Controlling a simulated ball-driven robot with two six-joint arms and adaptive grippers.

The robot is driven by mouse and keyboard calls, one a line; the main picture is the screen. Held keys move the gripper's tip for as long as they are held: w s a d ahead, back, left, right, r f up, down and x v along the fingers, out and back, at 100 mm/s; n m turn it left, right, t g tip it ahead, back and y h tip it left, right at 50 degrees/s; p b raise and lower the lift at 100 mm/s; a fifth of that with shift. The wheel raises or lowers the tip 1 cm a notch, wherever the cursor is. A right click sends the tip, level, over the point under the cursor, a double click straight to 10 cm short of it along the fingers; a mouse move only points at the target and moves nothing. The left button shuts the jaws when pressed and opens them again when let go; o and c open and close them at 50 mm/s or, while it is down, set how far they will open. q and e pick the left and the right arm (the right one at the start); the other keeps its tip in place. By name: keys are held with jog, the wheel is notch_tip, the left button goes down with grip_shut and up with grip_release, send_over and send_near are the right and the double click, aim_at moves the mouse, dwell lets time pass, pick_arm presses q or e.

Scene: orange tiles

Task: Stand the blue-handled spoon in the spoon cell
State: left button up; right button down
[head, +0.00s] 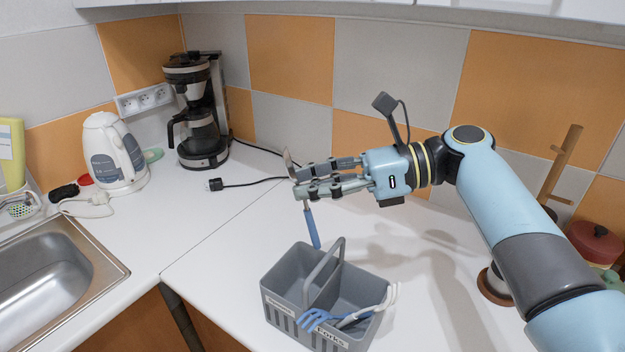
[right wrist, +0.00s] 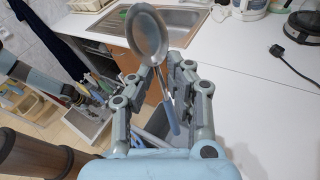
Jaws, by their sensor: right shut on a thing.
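My right gripper (head: 303,180) is shut on the blue-handled spoon, gripping its metal neck. The spoon's blue handle (head: 313,228) hangs down, slightly tilted, and its metal bowl (head: 288,157) points up. The bowl also shows in the right wrist view (right wrist: 147,38), above the fingers. The grey caddy (head: 284,284) stands on the counter below; the handle's lower end is above its back part, apparently clear of it. A label on its front right seems to read "forks"; the left label is unreadable. My left gripper (right wrist: 80,97) appears small and unclear in the right wrist view.
A blue fork (head: 314,319) and white-handled cutlery (head: 392,294) lean in the caddy's front right cell. The caddy's arched handle (head: 323,268) rises between its cells. A black plug (head: 215,184) with its cable lies behind left. The counter left of the caddy is clear.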

aim_at(316, 238)
jog(key=shift+s+f+b, duration=0.1)
jog(key=shift+f+b, duration=0.25)
jog(key=shift+f, duration=0.2)
jog(key=shift+f+b, duration=0.25)
jog(key=shift+b, duration=0.1)
jog(key=shift+f+b, duration=0.85)
jog(key=shift+b, duration=0.25)
jog(key=shift+f+b, duration=0.3)
jog(key=shift+f, duration=0.65)
pick_arm(q)
notch_tip(316, 238, down, 7)
jog(key=b, duration=0.2)
jog(key=shift+a+r, duration=0.15)
jog(key=shift+r, duration=0.05)
pick_arm(e)
jog(key=shift+f, duration=2.4)
jog(key=c, duration=1.2)
grip_release()
pick_arm(q)
jog(key=shift+w, duration=0.1)
